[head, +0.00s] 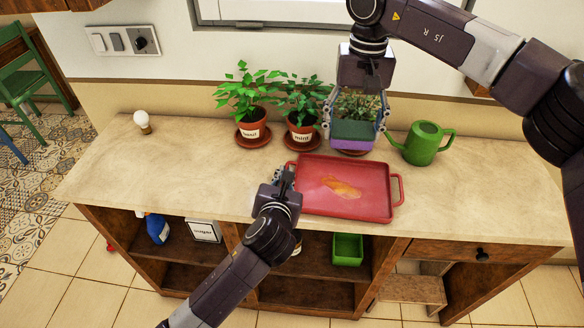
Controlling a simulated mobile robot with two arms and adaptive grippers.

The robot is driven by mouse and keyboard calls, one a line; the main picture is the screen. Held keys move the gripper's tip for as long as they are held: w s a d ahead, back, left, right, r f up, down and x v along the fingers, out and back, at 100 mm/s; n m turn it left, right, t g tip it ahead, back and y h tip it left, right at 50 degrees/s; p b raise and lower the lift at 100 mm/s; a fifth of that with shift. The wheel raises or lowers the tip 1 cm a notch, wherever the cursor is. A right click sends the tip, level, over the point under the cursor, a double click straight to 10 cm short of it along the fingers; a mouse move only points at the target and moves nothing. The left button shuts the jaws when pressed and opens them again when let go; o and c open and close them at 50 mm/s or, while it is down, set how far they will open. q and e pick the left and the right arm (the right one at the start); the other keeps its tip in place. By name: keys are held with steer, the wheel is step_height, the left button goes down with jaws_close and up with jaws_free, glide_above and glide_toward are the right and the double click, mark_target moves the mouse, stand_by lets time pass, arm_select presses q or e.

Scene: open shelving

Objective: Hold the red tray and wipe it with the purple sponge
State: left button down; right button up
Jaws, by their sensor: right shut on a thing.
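The red tray (318,205) lies on the countertop, with an orange-brown smear (340,187) near its middle. Its right handle shows; its left handle is mostly hidden by my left gripper (284,180). That gripper is at the tray's left edge, and its finger opening cannot be made out. My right gripper (354,122) points down above the back of the tray, shut on the purple sponge (350,145), which has a green upper layer. The sponge seems to be held above the counter, apart from the smear.
Potted basil (250,132), mint (301,133) and a third, partly hidden plant (357,104) stand along the back. A green watering can (422,143) is right of the sponge. A light bulb (142,122) stands far left.

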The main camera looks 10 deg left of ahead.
step_height(320, 180, down, 9)
stand_by(0.7)
stand_by(0.3)
